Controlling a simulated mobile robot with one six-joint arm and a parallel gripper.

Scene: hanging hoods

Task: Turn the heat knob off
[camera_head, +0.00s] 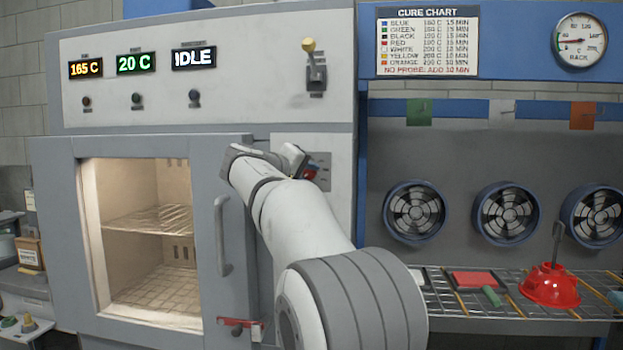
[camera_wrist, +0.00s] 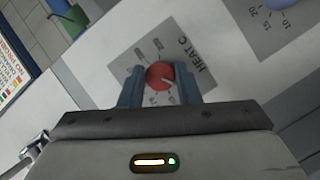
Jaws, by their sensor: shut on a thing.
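The heat knob is a round red knob (camera_wrist: 160,75) with a pale pointer line, on a grey dial plate (camera_wrist: 183,48) marked "HEAT C" in the wrist view. My gripper (camera_wrist: 160,88) has one blue-grey finger on each side of the knob and is shut on it. In the head view my gripper (camera_head: 302,165) reaches the panel right of the oven door, and a bit of the red knob (camera_head: 312,172) shows beside it. My arm hides part of that panel. The displays (camera_head: 137,63) read 165 C, 20 C and IDLE.
The oven door (camera_head: 150,240) with its window and vertical handle (camera_head: 223,236) is left of my arm. A second dial plate (camera_wrist: 268,22) with a bluish knob lies close by. A lever (camera_head: 315,65) is above.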

